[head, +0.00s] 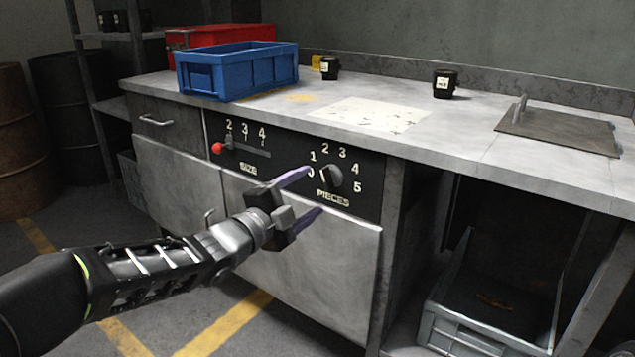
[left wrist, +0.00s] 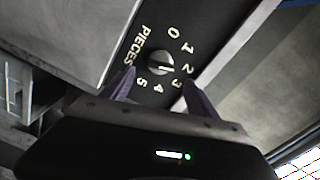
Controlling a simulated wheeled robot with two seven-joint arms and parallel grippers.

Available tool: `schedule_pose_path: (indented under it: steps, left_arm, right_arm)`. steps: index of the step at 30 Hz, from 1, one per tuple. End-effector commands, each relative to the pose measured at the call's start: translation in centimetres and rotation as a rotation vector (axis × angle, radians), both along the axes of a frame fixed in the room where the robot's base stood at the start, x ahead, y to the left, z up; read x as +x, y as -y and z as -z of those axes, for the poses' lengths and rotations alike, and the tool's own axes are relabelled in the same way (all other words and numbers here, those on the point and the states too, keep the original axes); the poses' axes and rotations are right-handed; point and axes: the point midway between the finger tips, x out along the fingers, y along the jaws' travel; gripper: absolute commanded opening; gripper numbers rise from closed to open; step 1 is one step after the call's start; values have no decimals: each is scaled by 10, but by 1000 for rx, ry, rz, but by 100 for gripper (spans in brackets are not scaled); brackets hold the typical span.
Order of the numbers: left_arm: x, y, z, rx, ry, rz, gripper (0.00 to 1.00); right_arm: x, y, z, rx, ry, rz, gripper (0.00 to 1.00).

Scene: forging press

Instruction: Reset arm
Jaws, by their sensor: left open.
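My left gripper (head: 306,196) is open and empty in front of the PIECES dial on the cabinet's black panel. Its purple fingers point toward the panel, and in the left wrist view the gripper (left wrist: 153,88) has them spread either side of the dial, apart from it. The PIECES dial (head: 331,176) is a dark round knob ringed by numbers 0 to 5; it also shows in the left wrist view (left wrist: 160,64), its pale mark toward about 2 or 3. The SIZE lever with a red ball (head: 217,148) is at the left end of its slot. My right gripper is not in view.
A blue crate (head: 238,72) and a red box (head: 215,36) stand on the counter (head: 480,122) at the back left. Two black cups (head: 445,84) (head: 330,68) and a metal plate with a handle (head: 560,132) are farther right. A grey bin (head: 470,325) sits below right.

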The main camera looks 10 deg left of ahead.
Motion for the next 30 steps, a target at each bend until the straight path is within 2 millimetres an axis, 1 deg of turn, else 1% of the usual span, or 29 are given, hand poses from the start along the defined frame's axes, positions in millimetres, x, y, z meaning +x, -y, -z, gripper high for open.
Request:
schedule_pose_path:
  steps: [1,4,15,17,20,21,23,24,26,27,29,30]
  left_arm:
    - [-5,-2,-1,1,-1,-1,69]
    - [-11,-4,0,1,-1,0,69]
    - [-12,-4,1,-10,-5,0,69]
    - [-12,-5,1,-36,-18,-1,69]
    - [-10,-12,8,-176,-85,-37,69]
    - [-10,-16,18,-283,-142,-68,69]
    - [-7,-17,53,-434,-254,-110,69]
    - [-7,-15,78,-520,-328,-139,69]
    - [-8,-12,120,-647,-444,-189,69]
    - [-12,-8,151,-726,-523,-226,69]
    - [-21,-1,199,-839,-648,-289,69]
    - [-29,5,231,-910,-728,-336,69]
  right_arm:
    - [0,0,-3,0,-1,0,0]
    - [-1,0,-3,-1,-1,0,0]
    - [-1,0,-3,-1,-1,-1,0]
    - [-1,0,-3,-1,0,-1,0]
    - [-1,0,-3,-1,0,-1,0]
    - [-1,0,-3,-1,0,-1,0]
    - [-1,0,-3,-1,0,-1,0]
    - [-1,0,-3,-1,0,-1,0]
    - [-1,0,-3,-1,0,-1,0]
    - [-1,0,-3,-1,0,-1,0]
    - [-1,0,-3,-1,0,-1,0]
    - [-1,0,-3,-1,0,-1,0]
